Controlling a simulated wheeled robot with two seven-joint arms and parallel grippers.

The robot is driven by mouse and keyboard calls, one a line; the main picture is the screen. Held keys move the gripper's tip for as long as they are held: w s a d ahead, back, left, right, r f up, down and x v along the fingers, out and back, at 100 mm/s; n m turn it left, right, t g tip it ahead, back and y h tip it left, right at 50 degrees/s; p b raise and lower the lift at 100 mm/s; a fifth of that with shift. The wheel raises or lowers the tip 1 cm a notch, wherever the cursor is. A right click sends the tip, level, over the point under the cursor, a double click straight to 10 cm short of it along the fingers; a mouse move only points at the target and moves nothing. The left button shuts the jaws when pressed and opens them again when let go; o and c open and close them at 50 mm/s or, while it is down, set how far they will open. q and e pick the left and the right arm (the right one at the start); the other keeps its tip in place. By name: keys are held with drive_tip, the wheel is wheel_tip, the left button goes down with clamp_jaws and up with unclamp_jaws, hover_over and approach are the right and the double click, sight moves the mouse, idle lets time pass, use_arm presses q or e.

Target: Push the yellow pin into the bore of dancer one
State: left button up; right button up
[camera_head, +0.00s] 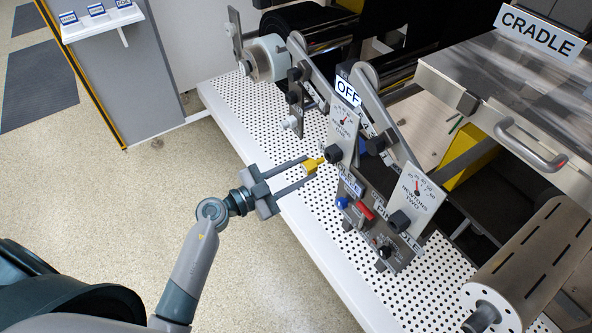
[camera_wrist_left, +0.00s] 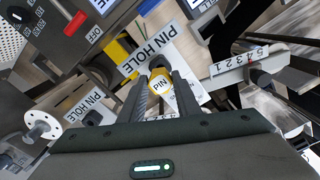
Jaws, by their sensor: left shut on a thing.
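The yellow pin (camera_head: 312,165) is held between the fingertips of my left gripper (camera_head: 306,169), which is shut on it. In the left wrist view the pin (camera_wrist_left: 160,85) carries a PIN label and sits between the two dark fingers, its far end pointing at the PIN HOLE label (camera_wrist_left: 147,47). In the head view the pin's tip is close to the black knob (camera_head: 333,153) below the first NEWTONS gauge (camera_head: 344,122). The bore of dancer one is not clearly visible, and I cannot tell whether the tip is in it. My right gripper is out of view.
A second gauge plate, NEWTONS TWO (camera_head: 413,195), stands to the right. A panel with a red switch (camera_head: 364,211) and blue button (camera_head: 342,203) is below. Another PIN HOLE label (camera_wrist_left: 85,103) shows in the wrist view. The white perforated deck (camera_head: 240,110) lies beneath; open floor is at left.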

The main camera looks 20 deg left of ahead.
sight(304, 169)
use_arm(q)
drive_tip(key=shift+w, duration=0.1)
drive_tip(key=shift+p, duration=1.65)
idle(1.9)
drive_tip(key=shift+p+x, duration=0.95)
drive_tip(key=shift+x, duration=1.1)
idle(0.4)
drive_tip(key=o, duration=1.3)
drive_tip(key=shift+c, duration=0.2)
drive_tip(key=b+v, duration=0.2)
drive_tip(key=v, duration=1.5)
drive_tip(key=shift+a, duration=0.1)
